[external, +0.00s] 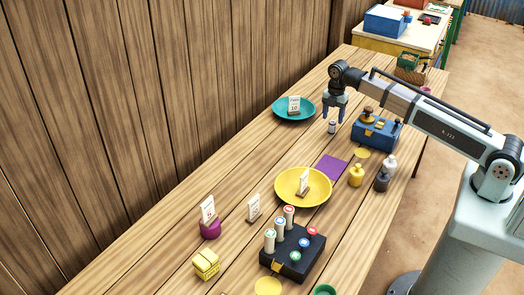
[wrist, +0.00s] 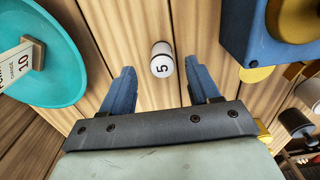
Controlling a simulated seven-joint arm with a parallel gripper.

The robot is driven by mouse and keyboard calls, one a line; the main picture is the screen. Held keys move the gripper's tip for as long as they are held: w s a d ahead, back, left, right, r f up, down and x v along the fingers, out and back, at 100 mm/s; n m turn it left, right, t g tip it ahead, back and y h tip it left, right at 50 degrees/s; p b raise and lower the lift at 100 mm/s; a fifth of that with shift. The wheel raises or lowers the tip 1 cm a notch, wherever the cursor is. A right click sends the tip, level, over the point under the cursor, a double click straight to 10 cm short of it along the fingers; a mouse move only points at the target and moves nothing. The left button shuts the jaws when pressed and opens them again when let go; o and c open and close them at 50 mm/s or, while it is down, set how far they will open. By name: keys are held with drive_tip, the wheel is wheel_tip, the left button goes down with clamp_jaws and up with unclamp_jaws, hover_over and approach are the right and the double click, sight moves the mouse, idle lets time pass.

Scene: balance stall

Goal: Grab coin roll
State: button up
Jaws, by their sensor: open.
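The coin roll, a small white cylinder with a dark band and a "5" on it (wrist: 162,60), stands on the wooden table. In the external view the small coin roll (external: 332,127) shows just below my gripper (external: 334,117). In the wrist view my gripper (wrist: 158,92) is open, with one blue finger on each side. The roll lies between the lines of the fingers, a little beyond their tips, and nothing is held. Whether the fingers touch the table cannot be told.
A teal plate (external: 281,110) with a price card is to the left. A blue box (external: 363,131) with brass parts is close on the right. A purple mat (external: 332,167), yellow plate (external: 287,197) and black box (external: 291,266) with several rolls are nearer the front.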

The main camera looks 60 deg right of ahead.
sight(333, 122)
drive_tip(key=shift+s+a+f, duration=0.1)
drive_tip(key=shift+f, duration=2.6)
clamp_jaws()
